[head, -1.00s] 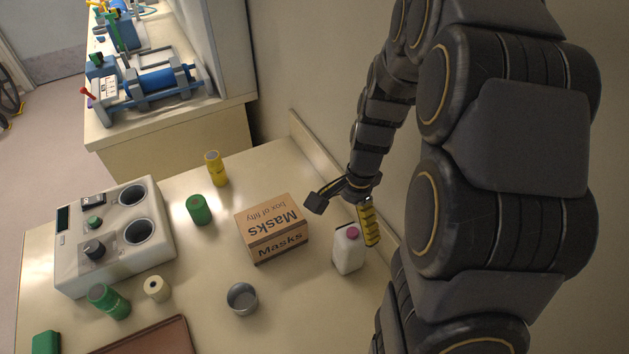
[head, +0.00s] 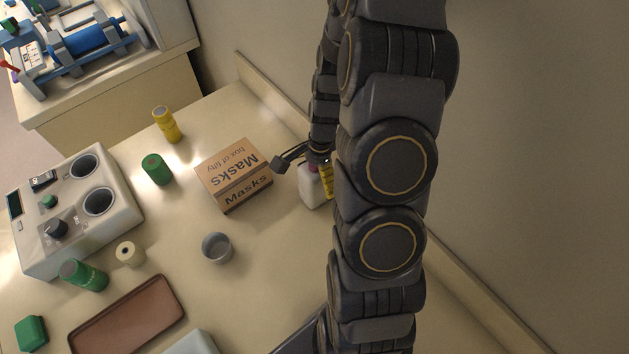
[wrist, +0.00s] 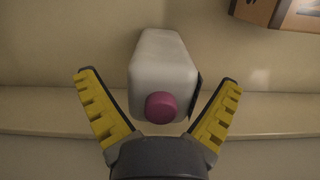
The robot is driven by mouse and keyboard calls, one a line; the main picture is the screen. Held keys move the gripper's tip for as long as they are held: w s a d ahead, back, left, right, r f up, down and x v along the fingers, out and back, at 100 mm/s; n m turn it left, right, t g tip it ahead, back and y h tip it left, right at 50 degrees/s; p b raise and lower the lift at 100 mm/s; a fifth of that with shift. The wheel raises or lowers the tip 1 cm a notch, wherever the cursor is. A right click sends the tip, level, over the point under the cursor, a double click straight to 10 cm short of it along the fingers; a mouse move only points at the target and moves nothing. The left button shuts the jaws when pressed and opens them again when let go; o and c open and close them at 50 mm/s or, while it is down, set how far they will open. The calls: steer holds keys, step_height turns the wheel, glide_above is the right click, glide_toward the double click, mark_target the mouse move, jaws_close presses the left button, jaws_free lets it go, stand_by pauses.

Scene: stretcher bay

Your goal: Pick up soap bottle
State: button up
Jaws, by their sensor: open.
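The soap bottle (head: 312,188) is white with a pink cap and stands on the counter just right of the masks box. In the wrist view the bottle (wrist: 160,68) shows from above, its pink cap toward me. My gripper (wrist: 158,106) is open, with one yellow-padded finger on each side of the bottle. The right finger is close to the bottle's side, and a wider gap shows at the left. In the head view my gripper (head: 301,170) is over the bottle, and my arm hides part of both.
The masks box (head: 234,175) stands close left of the bottle. A grey cup (head: 217,248), a green container (head: 157,169), a yellow bottle (head: 167,125) and a brown tray (head: 127,314) are farther left. A wall with a raised counter edge runs behind the bottle.

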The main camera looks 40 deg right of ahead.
steer(key=c, duration=1.2)
steer(key=shift+o, duration=0.2)
steer(key=shift+r, duration=0.1)
